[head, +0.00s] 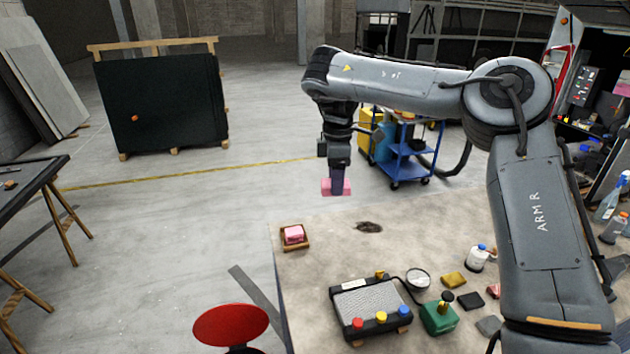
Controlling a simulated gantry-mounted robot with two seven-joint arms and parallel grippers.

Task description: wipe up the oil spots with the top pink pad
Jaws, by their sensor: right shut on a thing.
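My right gripper (337,183) is shut on a pink pad (328,188) and holds it in the air, near the far edge of the workbench (300,277). A second pink pad (293,233) lies in a small brown tray (285,246) at the bench's far left corner. A dark oil spot (369,227) lies on the bench to the right of the tray, below and right of the held pad. I make out only this one spot clearly. My left gripper is not in view.
A grey device with coloured knobs (371,306) stands near the bench's front, with a green can (439,316) beside it. A white bottle (477,258), a yellow block (454,280) and a dark block (471,300) are near my right arm. The bench between tray and device is clear.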

